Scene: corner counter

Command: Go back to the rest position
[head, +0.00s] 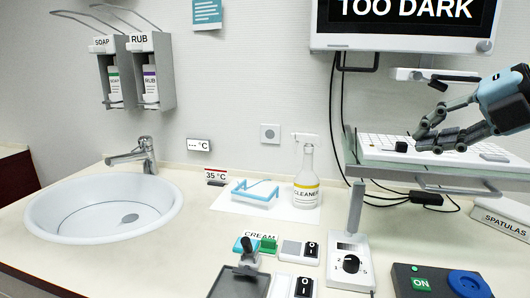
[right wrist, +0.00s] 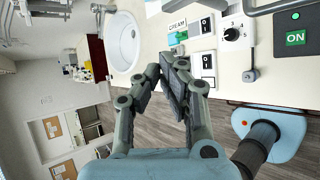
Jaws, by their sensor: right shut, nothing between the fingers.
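My right gripper (head: 428,138) reaches in from the right in the head view, above the glass shelf with the white keyboard (head: 378,148). Its fingers also show in the right wrist view (right wrist: 165,72), with their tips close together and nothing held between them. I cannot tell from the head view whether the fingers touch the keyboard. My left gripper does not show in either view.
A sink (head: 105,208) is at the left, with soap and rub dispensers (head: 135,70) on the wall. A cleaner bottle (head: 306,178) and blue goggles (head: 254,192) stand mid-counter. Switch boxes (head: 350,262) line the front. A monitor (head: 405,28) hangs above the shelf (head: 425,178).

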